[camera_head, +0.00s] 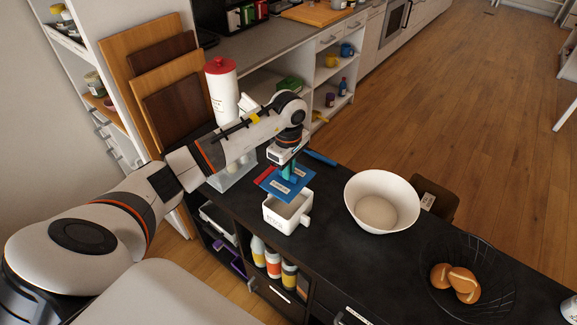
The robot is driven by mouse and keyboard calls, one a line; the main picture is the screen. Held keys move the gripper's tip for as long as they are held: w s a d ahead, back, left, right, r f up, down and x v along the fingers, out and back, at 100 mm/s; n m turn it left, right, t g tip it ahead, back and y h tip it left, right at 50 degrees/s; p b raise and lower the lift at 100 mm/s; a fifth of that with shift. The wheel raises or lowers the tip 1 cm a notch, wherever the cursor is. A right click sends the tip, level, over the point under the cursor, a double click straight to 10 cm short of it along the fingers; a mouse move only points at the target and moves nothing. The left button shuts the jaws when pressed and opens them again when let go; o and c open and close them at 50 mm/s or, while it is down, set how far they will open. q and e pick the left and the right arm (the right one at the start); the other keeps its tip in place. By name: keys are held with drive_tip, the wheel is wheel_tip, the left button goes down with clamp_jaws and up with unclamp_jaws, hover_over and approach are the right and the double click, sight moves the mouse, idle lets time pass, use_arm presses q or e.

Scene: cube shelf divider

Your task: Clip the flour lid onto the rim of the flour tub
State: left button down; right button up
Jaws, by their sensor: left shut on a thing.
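The flour lid (276,192) is a flat blue square with a pale label. My left gripper (289,170) comes down from above and is shut on the lid, at a teal part on its top. The flour tub (281,220) is a white open box with dark lettering on its front and a handle at its right, standing on the dark counter. The lid is over the back part of the tub and is turned relative to its rim. The front of the tub's opening shows. I cannot tell whether the lid touches the rim. My right gripper is not in view.
A white bowl (376,218) stands right of the tub, and a black wire basket (430,288) with bread is further right. A clear container (232,178) and a red item (264,177) are close on the left. The dark counter (340,262) is clear in front of the bowl.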

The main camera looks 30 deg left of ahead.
sight(289, 183)
use_arm(q)
wheel_tip(289, 183, down, 4)
drive_tip(key=b, duration=0.3)
drive_tip(key=shift+b, duration=0.4)
drive_tip(key=shift+f+b, duration=0.7)
drive_tip(key=shift+f, duration=0.1)
drive_tip(key=shift+b, duration=0.35)
idle(0.4)
drive_tip(key=shift+f+b, duration=1.05)
drive_tip(key=shift+f, duration=0.15)
drive_tip(key=c, duration=1.4)
unclamp_jaws()
